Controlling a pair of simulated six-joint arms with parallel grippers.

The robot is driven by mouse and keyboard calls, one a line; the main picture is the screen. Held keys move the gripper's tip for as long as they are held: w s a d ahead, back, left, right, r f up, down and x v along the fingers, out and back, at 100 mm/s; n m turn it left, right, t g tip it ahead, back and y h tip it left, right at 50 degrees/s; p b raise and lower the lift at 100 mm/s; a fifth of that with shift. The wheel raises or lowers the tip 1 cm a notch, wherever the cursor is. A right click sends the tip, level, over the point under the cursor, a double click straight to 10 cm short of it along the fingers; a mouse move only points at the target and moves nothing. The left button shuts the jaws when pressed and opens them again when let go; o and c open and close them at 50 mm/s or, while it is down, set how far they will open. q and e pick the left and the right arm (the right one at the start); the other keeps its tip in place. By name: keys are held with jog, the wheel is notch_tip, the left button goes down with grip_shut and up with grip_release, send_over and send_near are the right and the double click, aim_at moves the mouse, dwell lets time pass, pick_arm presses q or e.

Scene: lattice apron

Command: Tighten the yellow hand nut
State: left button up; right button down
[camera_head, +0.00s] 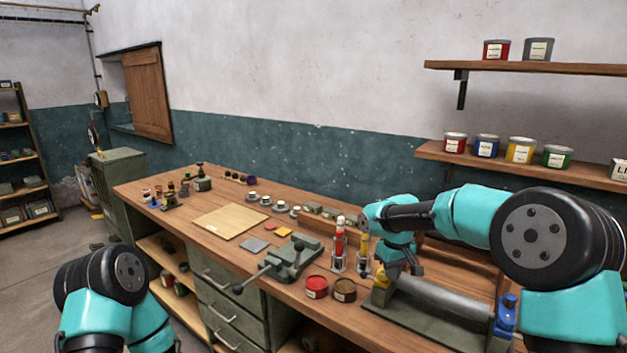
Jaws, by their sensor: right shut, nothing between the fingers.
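A yellow part that looks like the yellow hand nut (380,279) sits at the left end of a grey roller device (432,303) near the bench's front right. My right gripper (414,268) hangs above the roller's left end, just right of the yellow part. It is shut and empty, small in the view. I cannot tell whether it touches the roller or the nut. A blue part (506,309) stands at the roller's right end. My left arm shows at the lower left; its gripper is out of view.
The wooden bench (150,192) also bears a grey vise (290,257), a red tin (316,287), a brown tin (344,290) and upright red and yellow tubes in stands, close left of the roller. A light board (230,221) lies farther left. Shelves with paint tins hang above right.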

jog(key=shift+s+a+f, duration=0.3)
jog(key=shift+a+f, duration=0.15)
jog(key=shift+f, duration=0.25)
jog(key=shift+s, duration=0.3)
jog(key=shift+d, duration=0.1)
notch_tip(320, 180, up, 6)
jog(key=shift+d+r, duration=0.15)
jog(key=shift+r, duration=0.1)
dwell(0.4)
jog(key=shift+w, duration=0.15)
jog(key=shift+w+d+r, duration=0.1)
jog(key=shift+w+r, duration=0.3)
jog(key=shift+r, duration=0.1)
